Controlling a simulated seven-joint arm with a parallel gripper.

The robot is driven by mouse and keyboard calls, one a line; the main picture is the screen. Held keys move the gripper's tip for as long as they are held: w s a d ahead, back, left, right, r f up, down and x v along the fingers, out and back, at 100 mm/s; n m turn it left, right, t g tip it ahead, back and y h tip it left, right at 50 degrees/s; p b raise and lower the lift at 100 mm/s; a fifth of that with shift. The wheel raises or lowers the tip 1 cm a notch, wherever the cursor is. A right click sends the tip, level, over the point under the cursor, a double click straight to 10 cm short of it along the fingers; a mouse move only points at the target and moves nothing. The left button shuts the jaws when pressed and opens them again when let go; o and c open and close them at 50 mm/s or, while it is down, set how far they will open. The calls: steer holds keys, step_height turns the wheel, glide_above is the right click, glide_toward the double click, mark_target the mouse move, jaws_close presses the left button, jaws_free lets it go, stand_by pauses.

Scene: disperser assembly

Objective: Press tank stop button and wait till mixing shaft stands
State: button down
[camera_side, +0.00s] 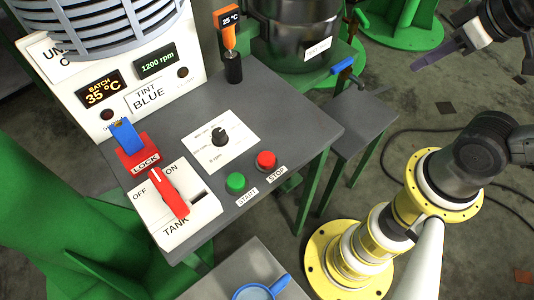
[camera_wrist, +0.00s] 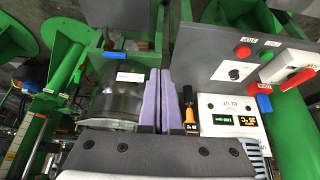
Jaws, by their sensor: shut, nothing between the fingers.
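The red STOP button (camera_side: 266,161) stands on the grey panel beside the green START button (camera_side: 235,183). Both also show in the wrist view, the STOP button (camera_wrist: 243,51) to the left of the START button (camera_wrist: 266,57). A black tank (camera_side: 290,32) stands behind the panel and also shows in the wrist view (camera_wrist: 118,92). I cannot make out a mixing shaft. My gripper (camera_side: 431,61), with purple fingers, is shut and empty, well right of the buttons; its fingers (camera_wrist: 160,71) fill the wrist view's middle.
A speed dial (camera_side: 219,137) sits behind the buttons. An orange thermometer (camera_side: 229,32) reading 25 °C stands upright in a black holder. A blue padlock (camera_side: 124,136) rises at the red LOCK block. A display (camera_side: 157,64) reads 1200 rpm. The space over the buttons is clear.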

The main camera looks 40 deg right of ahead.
steer(key=w+a+r+m+t+y, duration=0.3)
steer(key=w+a+t+y, duration=0.15)
steer(key=w+a, duration=0.9)
steer(key=s+a+f+n+g, duration=0.1)
steer(key=s+a+f+g, duration=0.1)
steer(key=a+f, duration=0.8)
steer(key=shift+a+f+g+y, duration=0.35)
steer(key=shift+a+f+y, duration=0.1)
steer(key=shift+a, duration=0.35)
